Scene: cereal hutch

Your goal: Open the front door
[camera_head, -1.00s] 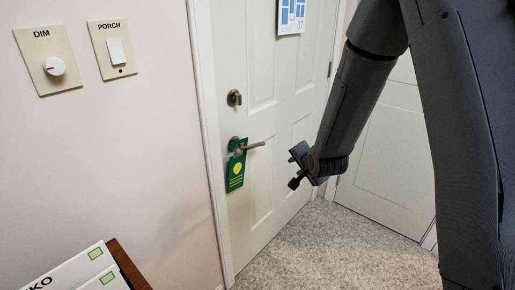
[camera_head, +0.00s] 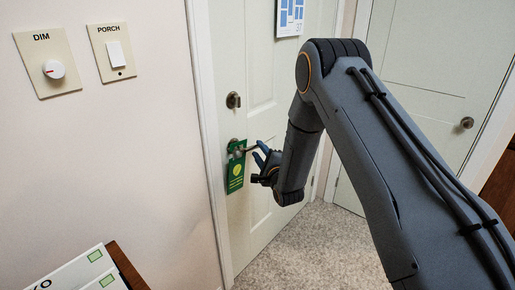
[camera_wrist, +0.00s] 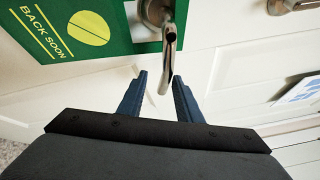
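The front door (camera_head: 262,205) is pale and closed in its frame. Its lever handle (camera_head: 250,148) points to the right, with a green "back soon" hanger (camera_head: 236,172) hung at its base. My gripper (camera_head: 259,160) is at the lever's free end. In the wrist view my gripper (camera_wrist: 160,82) is open, with its two blue fingers apart and the end of the lever (camera_wrist: 169,62) between their tips. I cannot tell whether either finger touches it. The hanger (camera_wrist: 75,30) shows at the top left there.
A lock (camera_head: 233,100) sits above the lever and shows at the wrist view's top right. A dimmer (camera_head: 54,69) and a porch switch (camera_head: 115,53) are on the left wall. A second door (camera_head: 440,90) stands at right. Boxes (camera_head: 80,272) lie at lower left.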

